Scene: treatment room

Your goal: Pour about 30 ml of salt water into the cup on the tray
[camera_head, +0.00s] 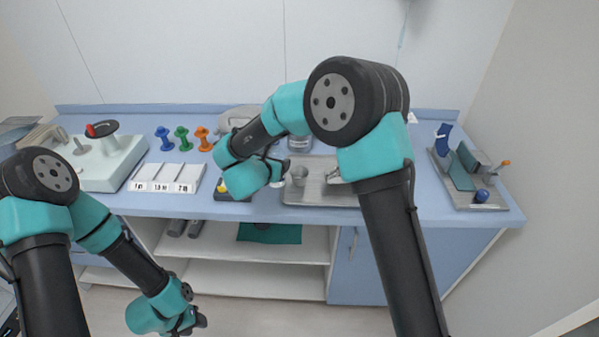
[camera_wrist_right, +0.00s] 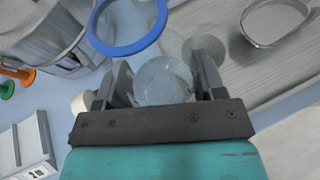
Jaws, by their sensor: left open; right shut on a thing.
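The metal tray (camera_head: 325,194) lies on the blue counter, and its ridged surface shows in the wrist view (camera_wrist_right: 265,78). A small grey cup (camera_head: 299,175) shows at the tray's left end. In the wrist view a round translucent shape (camera_wrist_right: 207,48), partly behind a finger, may be this cup. My right gripper (camera_wrist_right: 163,85) is shut on a clear round vessel (camera_wrist_right: 163,78), by the tray's left edge. I cannot tell its liquid level or whether any liquid flows. In the head view my right gripper (camera_head: 284,170) is beside the cup. My left gripper (camera_head: 200,322) is open, low in front of the shelves.
A clear jar (camera_head: 299,143) stands behind the tray; a blue ring (camera_wrist_right: 128,25) shows close to the right gripper. Coloured pegs (camera_head: 182,138), white labelled blocks (camera_head: 165,178) and a device (camera_head: 100,165) stand left. Another tray (camera_head: 485,198) sits at right.

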